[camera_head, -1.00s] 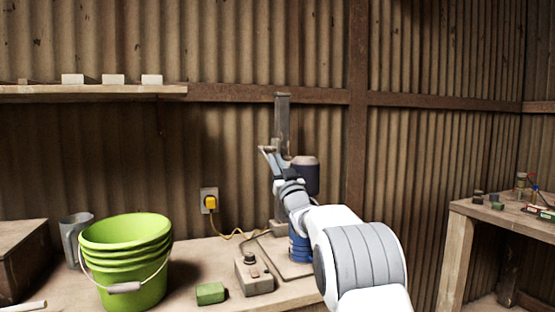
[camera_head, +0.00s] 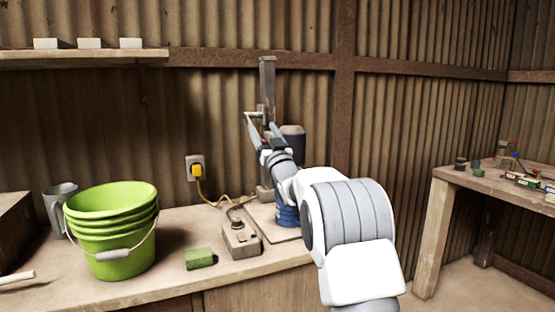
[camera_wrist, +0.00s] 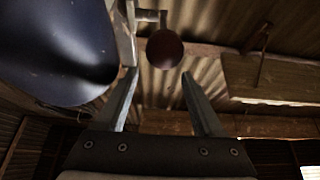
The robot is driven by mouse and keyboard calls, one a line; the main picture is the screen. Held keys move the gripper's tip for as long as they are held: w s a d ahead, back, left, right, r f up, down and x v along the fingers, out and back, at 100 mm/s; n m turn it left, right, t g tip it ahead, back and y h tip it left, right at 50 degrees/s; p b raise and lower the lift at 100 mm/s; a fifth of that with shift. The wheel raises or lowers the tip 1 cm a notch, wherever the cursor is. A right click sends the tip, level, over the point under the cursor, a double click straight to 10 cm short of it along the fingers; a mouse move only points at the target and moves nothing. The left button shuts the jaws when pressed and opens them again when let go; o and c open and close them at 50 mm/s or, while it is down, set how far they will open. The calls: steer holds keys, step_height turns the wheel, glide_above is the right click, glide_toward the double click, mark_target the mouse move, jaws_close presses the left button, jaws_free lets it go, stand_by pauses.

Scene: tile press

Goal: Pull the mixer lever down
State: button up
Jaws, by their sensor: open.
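The mixer (camera_head: 268,78) is a tall grey column with a dark blue motor body beside it, standing at the back of the bench. Its lever shows in the wrist view as a short metal bar (camera_wrist: 148,15) ending in a dark red ball knob (camera_wrist: 165,48). The dark blue body (camera_wrist: 55,50) fills the upper left there. My gripper (camera_wrist: 159,74) is open, with the knob just beyond and between its fingertips; nothing is clasped. In the head view my gripper (camera_head: 261,122) is at the column, and my arm partly hides the mixer.
A yellow plug (camera_head: 197,170) is in the wall. Another table (camera_head: 490,190) is at the right.

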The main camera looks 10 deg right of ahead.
steer(key=v, duration=1.6)
steer(key=shift+w, duration=0.1)
